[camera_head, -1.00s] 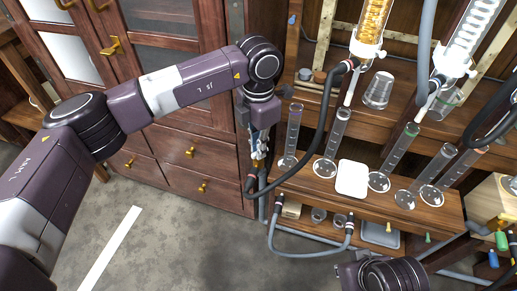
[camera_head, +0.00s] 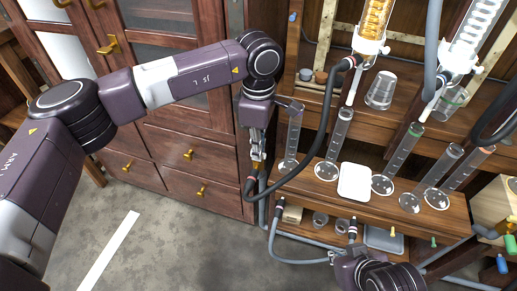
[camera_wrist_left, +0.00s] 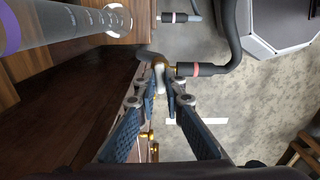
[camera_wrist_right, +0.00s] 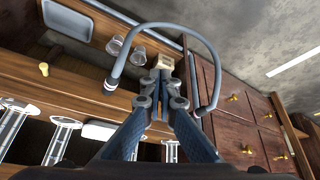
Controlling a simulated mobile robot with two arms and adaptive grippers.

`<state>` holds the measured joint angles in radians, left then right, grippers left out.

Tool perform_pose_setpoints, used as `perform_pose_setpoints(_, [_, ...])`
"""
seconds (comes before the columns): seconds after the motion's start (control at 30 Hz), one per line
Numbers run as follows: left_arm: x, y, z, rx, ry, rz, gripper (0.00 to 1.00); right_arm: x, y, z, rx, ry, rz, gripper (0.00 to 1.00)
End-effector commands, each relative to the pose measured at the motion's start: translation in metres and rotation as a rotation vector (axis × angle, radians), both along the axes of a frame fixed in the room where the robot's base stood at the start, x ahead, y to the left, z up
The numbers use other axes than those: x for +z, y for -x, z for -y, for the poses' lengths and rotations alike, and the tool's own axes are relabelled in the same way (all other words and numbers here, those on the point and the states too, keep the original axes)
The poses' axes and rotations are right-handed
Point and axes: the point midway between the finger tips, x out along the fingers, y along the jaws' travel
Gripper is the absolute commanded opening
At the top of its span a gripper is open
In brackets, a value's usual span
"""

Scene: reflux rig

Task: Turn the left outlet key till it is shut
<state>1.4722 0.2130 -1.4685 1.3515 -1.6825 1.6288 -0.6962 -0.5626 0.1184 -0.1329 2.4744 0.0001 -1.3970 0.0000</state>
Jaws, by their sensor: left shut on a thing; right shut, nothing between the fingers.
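The left outlet key (camera_wrist_left: 160,79) is a small pale piece on a brass valve (camera_wrist_left: 160,61) in the left wrist view. My left gripper (camera_wrist_left: 165,80) is shut on it, and its fingertips hide part of it. A dark hose with a pink-banded end (camera_wrist_left: 194,69) joins the valve. In the head view my left gripper (camera_head: 257,160) points down at the left end of the shelf; the key is too small to make out there. My right gripper (camera_head: 335,258) is shut and empty below the lower shelf, by a looped grey hose (camera_head: 290,261).
Several glass cylinders stand on the wooden shelf (camera_head: 300,192) around a white pad (camera_head: 354,182). Wooden cabinets (camera_head: 190,135) fill the left. The floor (camera_head: 180,240) in front is clear.

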Motion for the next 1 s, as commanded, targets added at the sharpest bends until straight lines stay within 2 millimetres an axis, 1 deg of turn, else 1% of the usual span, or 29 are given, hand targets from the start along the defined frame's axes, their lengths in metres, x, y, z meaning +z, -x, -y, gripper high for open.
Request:
perform_pose_setpoints(0.1, [0.0,0.0,-0.001,-0.047,-0.001,0.0,0.0,0.002,-0.006,-0.002,0.002,-0.005,0.025,0.0])
perform_pose_setpoints(0.3, [0.0,0.0,-0.001,-0.093,-0.001,0.0,0.0,0.004,-0.011,-0.004,0.005,-0.01,0.048,0.0])
perform_pose_setpoints(0.77, [0.0,0.0,-0.001,-0.106,-0.001,0.001,0.0,0.005,-0.013,-0.004,0.004,-0.011,0.057,0.0])
perform_pose_setpoints(0.8, [0.0,0.0,-0.001,-0.105,-0.001,0.001,0.12,0.005,-0.013,-0.004,0.004,-0.011,0.056,0.0])
perform_pose_setpoints(0.93, [0.0,0.0,0.0,-0.105,-0.001,0.001,0.27,0.005,-0.013,-0.004,0.005,-0.012,0.056,0.0])
perform_pose_setpoints(1.0, [0.0,0.0,0.0,-0.104,-0.001,0.001,0.27,0.005,-0.013,-0.004,0.005,-0.012,0.056,0.0])
